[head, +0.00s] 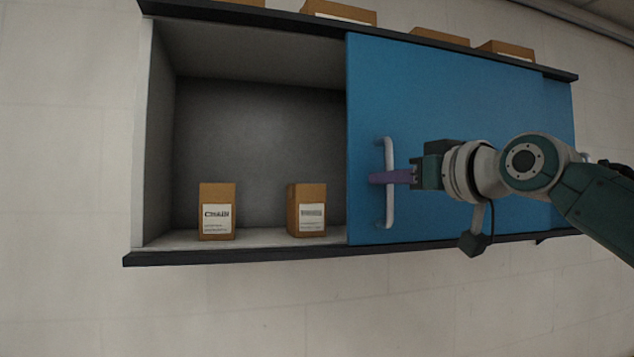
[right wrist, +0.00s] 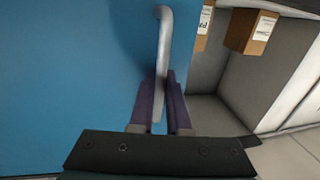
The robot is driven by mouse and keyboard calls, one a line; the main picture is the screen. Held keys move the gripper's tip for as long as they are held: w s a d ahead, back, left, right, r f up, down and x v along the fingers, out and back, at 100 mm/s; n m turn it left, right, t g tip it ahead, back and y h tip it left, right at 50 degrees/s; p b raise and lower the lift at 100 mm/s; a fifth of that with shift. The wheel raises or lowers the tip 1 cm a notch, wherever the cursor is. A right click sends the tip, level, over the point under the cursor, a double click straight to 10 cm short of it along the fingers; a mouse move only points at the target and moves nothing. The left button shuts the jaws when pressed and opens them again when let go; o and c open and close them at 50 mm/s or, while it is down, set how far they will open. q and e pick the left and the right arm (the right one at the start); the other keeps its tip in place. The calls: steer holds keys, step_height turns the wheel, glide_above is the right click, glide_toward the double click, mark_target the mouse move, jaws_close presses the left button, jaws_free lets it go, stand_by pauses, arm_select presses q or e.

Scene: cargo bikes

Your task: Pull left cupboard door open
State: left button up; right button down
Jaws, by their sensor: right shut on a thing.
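The wall cupboard has a blue sliding door (head: 450,100) that stands to the right, and the left half of the cupboard is uncovered. A white vertical bar handle (head: 390,212) sits near the left edge of the blue door. My right gripper (head: 380,178) has its purple fingers on this handle at mid-height. In the right wrist view, the handle (right wrist: 164,50) runs between the two purple fingers of the gripper (right wrist: 160,95), which are shut on it. My left gripper is not in view.
Inside the open half stand two brown boxes, one at left (head: 217,195) and one at right (head: 306,205), on the cupboard floor. Several boxes (head: 340,13) sit on the cupboard top. The pale wall (head: 65,150) to the left is bare.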

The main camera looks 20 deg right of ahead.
steer(key=shift+d+r, duration=0.1)
steer(key=shift+d, duration=0.05)
steer(key=c, duration=1.2)
jaws_free()
steer(key=shift+o, duration=0.2)
steer(key=b+v, duration=0.6)
steer(key=v, duration=0.4)
